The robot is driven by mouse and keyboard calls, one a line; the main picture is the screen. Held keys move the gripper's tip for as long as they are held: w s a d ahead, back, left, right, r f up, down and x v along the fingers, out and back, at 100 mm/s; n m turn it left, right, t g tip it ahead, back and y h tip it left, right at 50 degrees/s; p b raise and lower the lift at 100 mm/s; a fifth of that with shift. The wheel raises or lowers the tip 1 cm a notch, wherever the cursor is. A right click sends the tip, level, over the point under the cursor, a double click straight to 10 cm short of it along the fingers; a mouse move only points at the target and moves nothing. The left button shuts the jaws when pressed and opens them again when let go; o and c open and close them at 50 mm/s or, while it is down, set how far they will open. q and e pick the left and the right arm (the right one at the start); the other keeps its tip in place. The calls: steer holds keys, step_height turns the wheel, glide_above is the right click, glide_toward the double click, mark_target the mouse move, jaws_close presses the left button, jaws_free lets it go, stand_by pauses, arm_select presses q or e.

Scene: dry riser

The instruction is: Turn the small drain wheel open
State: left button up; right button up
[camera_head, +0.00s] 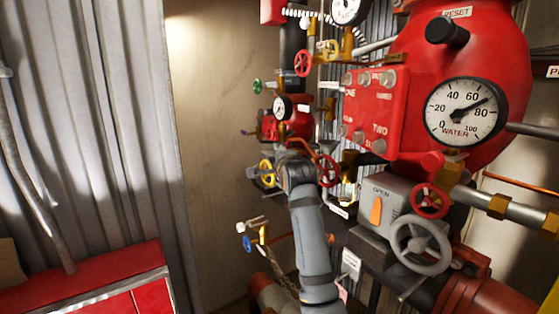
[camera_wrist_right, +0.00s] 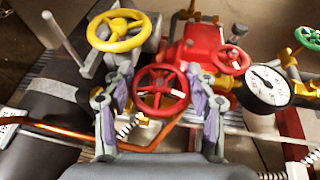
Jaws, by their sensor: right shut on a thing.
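A small red handwheel (camera_wrist_right: 156,90) with spokes sits between the fingers of my right gripper (camera_wrist_right: 158,76) in the right wrist view. The fingers are at the left and right of its rim and shut on it. In the head view my grey right arm rises from the bottom, and my right gripper (camera_head: 290,165) is beside a red wheel (camera_head: 334,166), partly covering it. No label naming the drain wheel is readable. My left gripper is in neither view.
A yellow wheel (camera_wrist_right: 120,32) is close at the left, and another red wheel (camera_wrist_right: 231,60) and a gauge (camera_wrist_right: 267,86) are at the right. In the head view a large red vessel (camera_head: 500,45), a grey wheel (camera_head: 420,246) and pipes crowd the right.

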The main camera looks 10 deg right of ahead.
steer(key=shift+f+g, duration=0.15)
steer(key=shift+g, duration=0.35)
steer(key=o, duration=1.2)
steer(key=v, duration=0.7)
steer(key=shift+s, duration=0.25)
